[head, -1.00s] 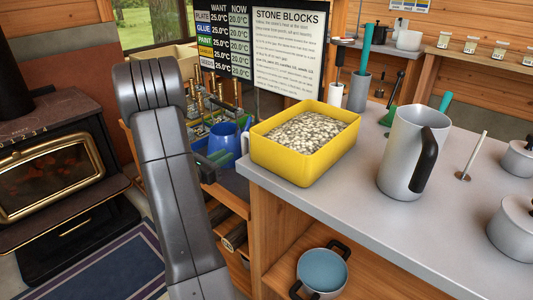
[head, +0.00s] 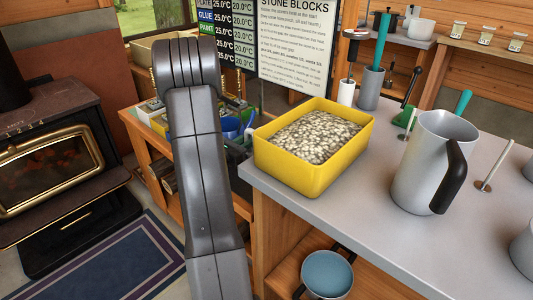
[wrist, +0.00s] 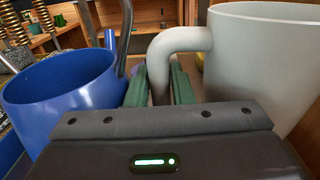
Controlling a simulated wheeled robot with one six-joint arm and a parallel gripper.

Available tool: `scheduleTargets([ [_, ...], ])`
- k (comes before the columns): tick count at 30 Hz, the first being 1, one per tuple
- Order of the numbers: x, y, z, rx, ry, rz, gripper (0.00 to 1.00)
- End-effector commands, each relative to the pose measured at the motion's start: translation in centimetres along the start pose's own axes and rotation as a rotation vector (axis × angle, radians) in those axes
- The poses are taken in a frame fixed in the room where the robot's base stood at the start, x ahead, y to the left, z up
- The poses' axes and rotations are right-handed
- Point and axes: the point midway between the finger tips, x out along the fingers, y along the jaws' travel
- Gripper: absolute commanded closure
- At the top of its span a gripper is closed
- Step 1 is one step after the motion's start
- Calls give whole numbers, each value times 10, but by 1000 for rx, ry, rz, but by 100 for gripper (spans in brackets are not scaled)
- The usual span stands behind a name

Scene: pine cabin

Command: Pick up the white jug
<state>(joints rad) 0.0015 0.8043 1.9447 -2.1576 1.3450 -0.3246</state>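The white jug (wrist: 262,60) fills the right of the wrist view, pale grey-white, with its wide rim at the top and its handle (wrist: 178,42) on the left. My gripper (wrist: 160,86) has its green fingers on both sides of the handle's downward part. The handle fills the gap between them, with no clear space, so the gripper looks shut on it. Whether the jug's base touches anything is hidden.
A blue jug (wrist: 62,90) stands close left of my gripper. The yellow tub (head: 290,168) of pebbles is on the grey counter's near corner, beside my arm. A metal jug with a black handle (head: 415,165) stands farther right. A stove (head: 50,160) is at left.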

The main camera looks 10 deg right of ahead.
Motion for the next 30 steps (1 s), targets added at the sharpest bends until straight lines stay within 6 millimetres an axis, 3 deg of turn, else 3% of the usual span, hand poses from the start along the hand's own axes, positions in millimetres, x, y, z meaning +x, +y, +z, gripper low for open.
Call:
scheduleTargets([
  [1, 0, 0, 0, 0, 0, 0, 85],
  [3, 0, 0, 0, 0, 0, 0, 99],
  [4, 0, 0, 0, 0, 0, 0, 100],
  [30, 0, 0, 0, 0, 0, 0, 100],
])
